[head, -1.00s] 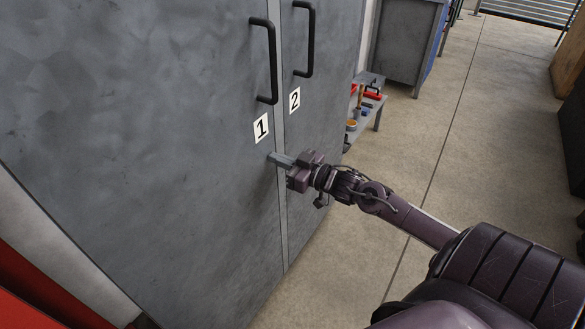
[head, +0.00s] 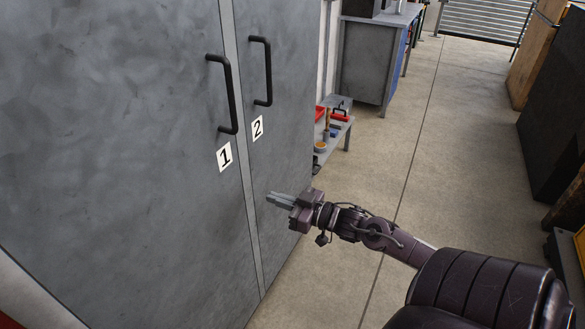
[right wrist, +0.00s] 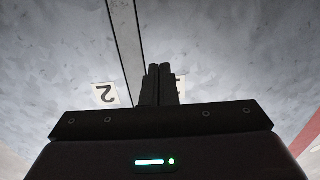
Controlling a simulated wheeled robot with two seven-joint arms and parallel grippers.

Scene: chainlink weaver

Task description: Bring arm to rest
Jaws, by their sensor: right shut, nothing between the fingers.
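My right gripper (head: 270,199) is shut and empty, held out in front of the grey cabinet, below the labels. In the right wrist view its two fingers (right wrist: 160,84) lie together, with the cabinet doors behind them. I cannot tell the exact gap between the fingertips and the door. My right arm (head: 375,232) reaches in from the lower right. My left gripper does not show.
The cabinet has door 1 (head: 120,170) and door 2 (head: 290,140), both looking closed, with black handles (head: 229,95). A low bench (head: 335,128) with tools and a grey workbench (head: 372,60) stand beyond. Floor (head: 410,150) to the right is clear; dark crates (head: 555,130) stand at far right.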

